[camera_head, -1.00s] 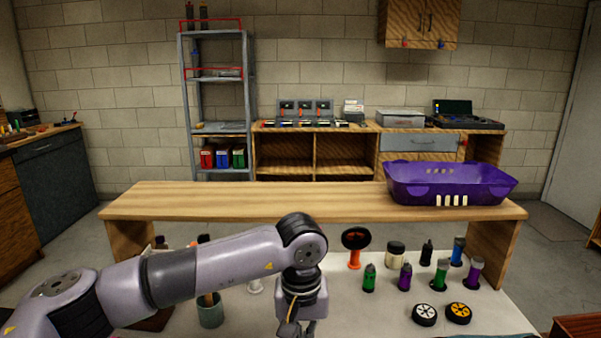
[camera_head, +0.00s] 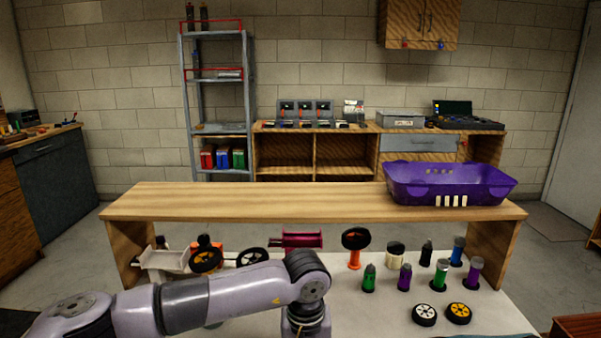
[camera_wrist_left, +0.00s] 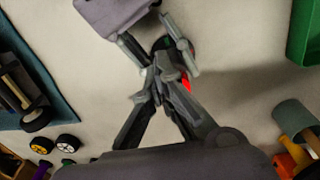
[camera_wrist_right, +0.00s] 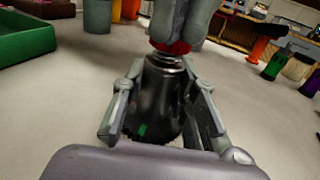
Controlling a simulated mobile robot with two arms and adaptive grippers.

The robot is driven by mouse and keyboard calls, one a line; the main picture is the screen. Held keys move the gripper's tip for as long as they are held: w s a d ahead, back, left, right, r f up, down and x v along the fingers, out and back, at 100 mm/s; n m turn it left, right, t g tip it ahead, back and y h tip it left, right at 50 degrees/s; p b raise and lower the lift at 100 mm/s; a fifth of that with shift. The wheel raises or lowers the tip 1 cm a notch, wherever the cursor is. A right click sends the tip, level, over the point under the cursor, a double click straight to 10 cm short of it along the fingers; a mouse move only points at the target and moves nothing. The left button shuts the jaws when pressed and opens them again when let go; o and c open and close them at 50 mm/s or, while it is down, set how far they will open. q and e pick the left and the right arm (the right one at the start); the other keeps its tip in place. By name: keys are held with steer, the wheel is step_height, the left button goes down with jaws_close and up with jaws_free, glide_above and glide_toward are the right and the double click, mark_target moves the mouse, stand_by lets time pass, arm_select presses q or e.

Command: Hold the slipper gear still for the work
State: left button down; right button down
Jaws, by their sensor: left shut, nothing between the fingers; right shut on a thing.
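In the right wrist view my right gripper (camera_wrist_right: 161,80) is shut on a dark, shiny, round part with a toothed lower rim, which I take for the slipper gear (camera_wrist_right: 156,105). It stands roughly upright between the fingers. My left gripper (camera_wrist_right: 178,35) is just above it, at a red ring (camera_wrist_right: 174,47); whether they touch is unclear. In the left wrist view my left gripper (camera_wrist_left: 152,85) is shut and empty, close to my right gripper (camera_wrist_left: 158,45) and the partly hidden gear. In the head view my left arm hides its own fingertips; my right gripper is out of view.
A wooden bench (camera_head: 280,200) carries a purple car body (camera_head: 450,185). On the white surface stand several coloured shock parts, two wheels (camera_head: 424,314) (camera_head: 459,313) and a dark-red part (camera_head: 302,240). A green tray (camera_wrist_right: 28,40) lies left in the right wrist view.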

arm_select(q)
steer(key=shift+a+f, duration=0.25)
steer(key=shift+f, duration=0.25)
steer(key=shift+a, duration=1.35)
steer(key=shift+s, duration=0.15)
step_height(320, 180, up, 6)
steer(key=shift+s+r, duration=0.15)
steer(key=shift+r, duration=0.05)
stand_by(0.7)
